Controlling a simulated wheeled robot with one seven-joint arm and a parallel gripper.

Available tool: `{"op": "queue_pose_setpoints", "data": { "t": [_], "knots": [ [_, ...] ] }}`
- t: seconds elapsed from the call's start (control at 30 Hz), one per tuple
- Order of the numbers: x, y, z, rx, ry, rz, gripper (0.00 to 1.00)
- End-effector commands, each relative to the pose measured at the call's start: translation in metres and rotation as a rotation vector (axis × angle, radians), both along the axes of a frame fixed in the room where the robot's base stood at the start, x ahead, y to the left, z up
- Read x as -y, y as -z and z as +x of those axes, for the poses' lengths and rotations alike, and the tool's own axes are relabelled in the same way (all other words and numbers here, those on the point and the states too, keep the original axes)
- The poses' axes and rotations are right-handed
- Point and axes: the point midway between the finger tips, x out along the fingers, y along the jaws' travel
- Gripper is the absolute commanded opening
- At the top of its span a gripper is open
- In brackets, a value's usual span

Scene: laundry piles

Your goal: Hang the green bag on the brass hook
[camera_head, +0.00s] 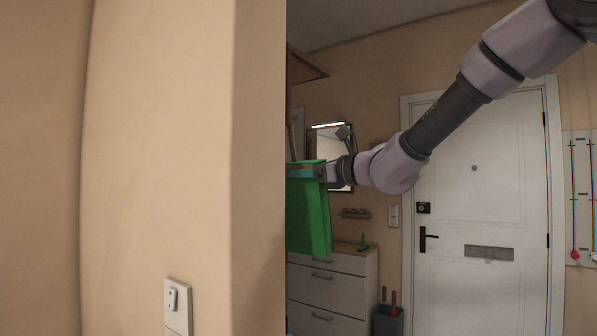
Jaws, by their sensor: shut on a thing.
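The bag's left part is hidden behind the wall corner, and so are the gripper's fingertips in part. No brass hook can be made out in this view.
A beige wall corner (185,130) with a switch (175,300) fills the left side. Behind are a white drawer chest (335,295), a mirror (331,145) and a white door (480,190). A dark bin (388,322) stands beside the chest.

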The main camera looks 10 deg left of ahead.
Motion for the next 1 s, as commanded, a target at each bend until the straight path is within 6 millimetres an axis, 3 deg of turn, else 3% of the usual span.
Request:
{"op": "queue_pose_setpoints", "data": {
  "t": [0.37,0.4,0.47,0.8,1.0],
  "knots": [
    [0.000,-0.001,0.000,0.000,0.000,0.001,0.00],
    [0.000,-0.001,0.000,0.000,0.000,0.001,0.76],
    [0.000,-0.001,0.000,0.000,0.000,0.001,0.99],
    [0.003,0.000,-0.001,0.000,0.001,-0.001,1.00],
    [0.031,-0.001,-0.011,0.002,0.004,0.000,1.00]
  ]
}}
